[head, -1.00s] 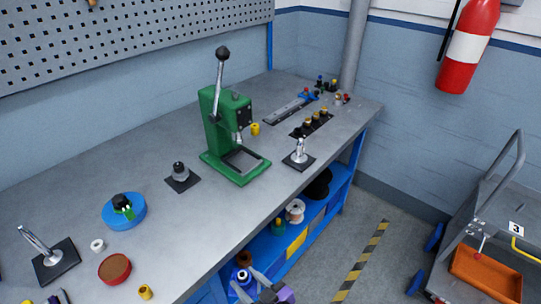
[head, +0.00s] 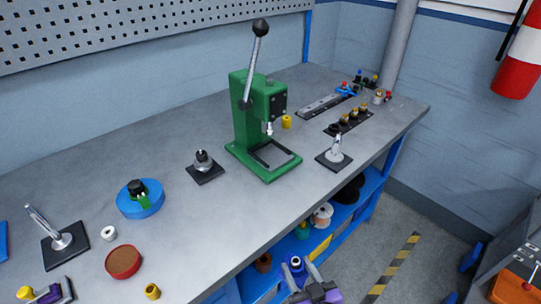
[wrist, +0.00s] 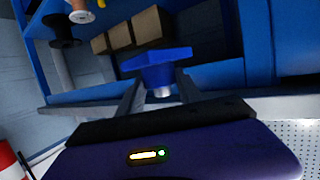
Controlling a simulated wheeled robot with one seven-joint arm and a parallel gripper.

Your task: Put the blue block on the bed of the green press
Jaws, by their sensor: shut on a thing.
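The blue block (head: 296,268) is between the fingers of my gripper (head: 300,277) at the bottom of the head view, in front of the bench's front edge. In the wrist view the block (wrist: 156,65) shows as a wide blue piece with a silver round part below it, and my gripper (wrist: 160,92) is shut on it. The green press (head: 258,115) stands upright on the bench, with its black-knobbed lever raised. Its bed (head: 290,163) is a green frame at the base, with nothing seen on it. The block is well apart from the press, nearer the camera.
On the bench (head: 225,215), a black plate with a metal stub (head: 205,168) is left of the press. A silver toggle on a plate (head: 335,154) is to its right. A yellow cylinder (head: 287,121) stands close behind. The bench in front of the press is clear.

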